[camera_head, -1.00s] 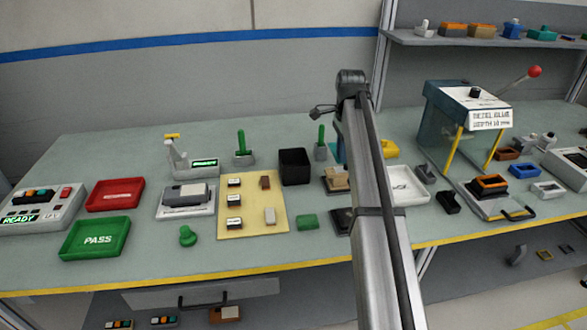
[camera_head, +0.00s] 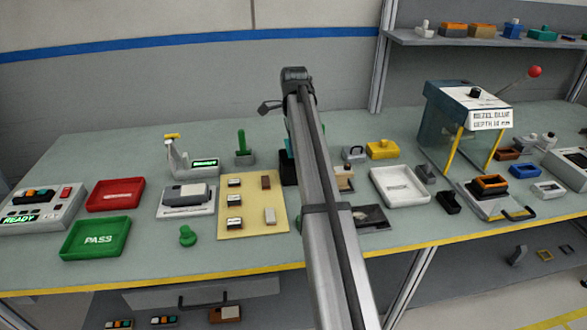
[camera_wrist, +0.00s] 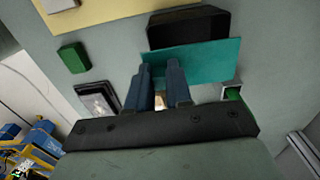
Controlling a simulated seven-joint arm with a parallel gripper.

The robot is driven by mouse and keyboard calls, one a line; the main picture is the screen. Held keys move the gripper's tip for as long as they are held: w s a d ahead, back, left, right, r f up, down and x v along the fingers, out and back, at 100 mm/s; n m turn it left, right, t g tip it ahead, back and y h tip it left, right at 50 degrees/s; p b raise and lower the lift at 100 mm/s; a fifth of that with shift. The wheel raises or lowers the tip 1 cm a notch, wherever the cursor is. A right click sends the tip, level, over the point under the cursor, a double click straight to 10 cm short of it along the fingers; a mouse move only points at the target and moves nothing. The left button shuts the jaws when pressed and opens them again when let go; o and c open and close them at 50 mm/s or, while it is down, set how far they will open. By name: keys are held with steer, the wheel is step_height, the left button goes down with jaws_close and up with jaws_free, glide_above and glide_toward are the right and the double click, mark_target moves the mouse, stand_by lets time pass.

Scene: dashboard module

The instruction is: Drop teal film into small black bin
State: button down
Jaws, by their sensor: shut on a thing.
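In the wrist view, my gripper (camera_wrist: 160,70) is shut on the teal film (camera_wrist: 205,62), a flat sheet held at the fingertips and reaching out to the right. The small black bin (camera_wrist: 187,27) is just beyond the film, and the film covers part of its near side. In the head view, my arm hides most of the bin; a dark strip of the bin (camera_head: 288,172) shows at the arm's left edge. A sliver of teal shows there too; my fingers are hidden.
A yellow mat (camera_head: 252,228) with several small blocks lies left of the bin. A green marker stand (camera_head: 244,158) is behind the mat. In the wrist view, a green block (camera_wrist: 73,57) and a holder with a green item (camera_wrist: 232,93) flank the film.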

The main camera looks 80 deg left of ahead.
steer(key=shift+f, duration=1.85)
steer(key=c, duration=0.9)
jaws_free()
steer(key=shift+c, duration=0.2)
step_height(320, 180, up, 14)
